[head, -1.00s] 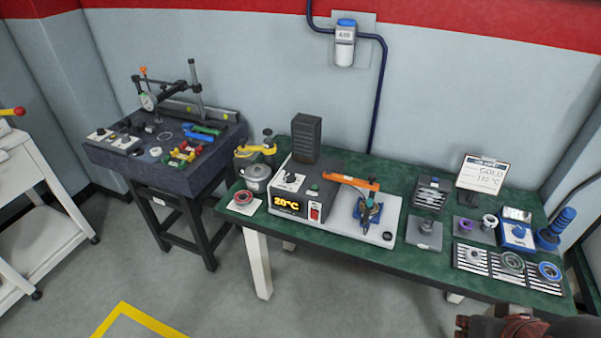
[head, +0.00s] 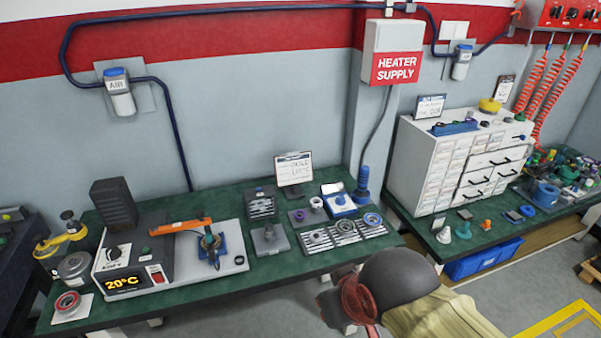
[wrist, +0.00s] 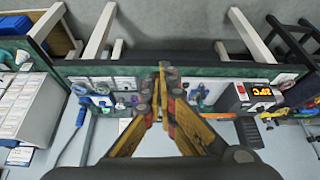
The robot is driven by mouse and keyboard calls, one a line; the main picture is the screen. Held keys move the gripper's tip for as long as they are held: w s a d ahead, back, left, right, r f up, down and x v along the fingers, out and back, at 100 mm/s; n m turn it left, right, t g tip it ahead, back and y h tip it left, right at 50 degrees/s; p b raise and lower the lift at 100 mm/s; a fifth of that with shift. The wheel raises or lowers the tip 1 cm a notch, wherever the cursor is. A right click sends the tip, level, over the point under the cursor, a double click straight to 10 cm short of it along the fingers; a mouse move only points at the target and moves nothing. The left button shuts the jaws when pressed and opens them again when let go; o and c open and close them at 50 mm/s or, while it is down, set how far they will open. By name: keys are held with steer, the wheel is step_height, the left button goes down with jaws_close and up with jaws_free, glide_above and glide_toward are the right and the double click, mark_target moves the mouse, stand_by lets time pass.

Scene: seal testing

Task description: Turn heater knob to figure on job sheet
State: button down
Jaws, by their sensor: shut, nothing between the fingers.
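The heater (head: 155,265) stands on the left of the green bench, its orange display (head: 124,282) reading 20°C. Its dark knob (head: 114,254) sits on a pale dial plate above the display; its pointer setting is too small to read. The job sheet (head: 293,170) stands upright at the back of the bench, with GOLD and a figure in °C below that I cannot read surely. My gripper (wrist: 163,72) is shut and empty in the wrist view, away from the heater (wrist: 240,97), which shows at right. In the head view, my arm covers the bottom centre-right.
An orange-handled clamp (head: 181,226) stands on the heater's plate. A dark tower (head: 116,203) is behind the heater, a metal pot (head: 74,266) and a red ring (head: 67,302) left of it. Slotted trays (head: 316,241) with rings lie right. A white drawer cabinet (head: 455,165) stands further right.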

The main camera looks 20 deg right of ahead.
steer(key=c, duration=2.6)
jaws_free()
steer(key=o, duration=0.4)
